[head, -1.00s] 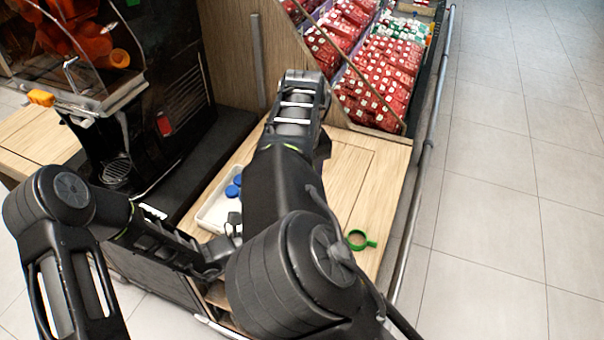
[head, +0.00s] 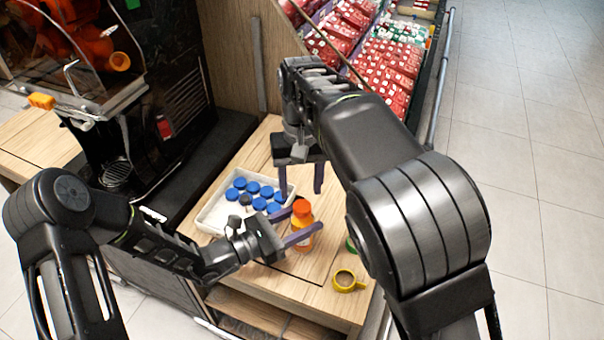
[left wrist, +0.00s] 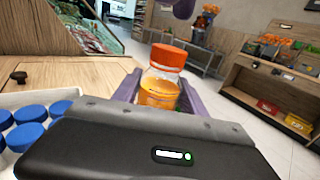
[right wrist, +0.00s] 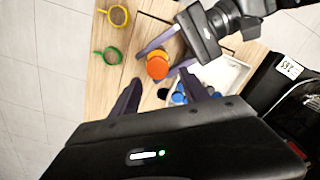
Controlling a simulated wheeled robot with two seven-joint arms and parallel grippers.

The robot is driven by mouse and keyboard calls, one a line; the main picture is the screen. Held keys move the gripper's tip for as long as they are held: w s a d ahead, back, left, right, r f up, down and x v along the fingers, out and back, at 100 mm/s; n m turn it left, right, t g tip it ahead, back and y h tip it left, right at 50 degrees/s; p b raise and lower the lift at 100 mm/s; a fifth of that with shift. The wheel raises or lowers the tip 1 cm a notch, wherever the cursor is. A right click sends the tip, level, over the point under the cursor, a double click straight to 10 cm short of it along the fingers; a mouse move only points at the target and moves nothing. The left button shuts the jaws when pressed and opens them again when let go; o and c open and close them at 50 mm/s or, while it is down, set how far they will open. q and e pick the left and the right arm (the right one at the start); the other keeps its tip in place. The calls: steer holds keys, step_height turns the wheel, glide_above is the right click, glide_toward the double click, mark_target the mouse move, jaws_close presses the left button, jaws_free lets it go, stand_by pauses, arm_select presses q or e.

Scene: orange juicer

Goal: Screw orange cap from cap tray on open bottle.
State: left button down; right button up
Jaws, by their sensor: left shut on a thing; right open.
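A clear bottle of orange juice (head: 303,243) stands upright on the wooden counter; the left wrist view shows it too (left wrist: 159,92). An orange cap (head: 302,208) sits on its mouth, also seen in the left wrist view (left wrist: 168,56) and from above in the right wrist view (right wrist: 157,68). How tightly it is screwed cannot be told. My left gripper (head: 306,222) is shut on the bottle from the side. My right gripper (head: 301,193) is open and empty, fingers pointing down, above the capped bottle. The white cap tray (head: 212,214) holds several blue caps (head: 252,187).
A yellow ring-shaped item with a handle (head: 346,281) and a green one (right wrist: 109,55) lie on the counter near the bottle. The juicer (head: 120,130) stands at left. A wooden partition (head: 240,60) and red goods (head: 385,65) are behind.

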mark_target(302, 205)
steer(key=n, duration=0.2)
steer(key=r+n, duration=0.1)
steer(key=n, duration=0.2)
steer(key=shift+s+r+n, duration=0.15)
steer(key=shift+r+n, duration=0.15)
steer(key=n, duration=0.2)
steer(key=r+n, duration=0.1)
steer(key=n, duration=0.2)
steer(key=shift+d+r+n, duration=0.15)
steer(key=shift+r+n, duration=0.2)
steer(key=shift+n, duration=0.05)
steer(key=shift+f, duration=0.1)
steer(key=shift+f, duration=3.95)
steer(key=shift+c, duration=0.4)
jaws_close()
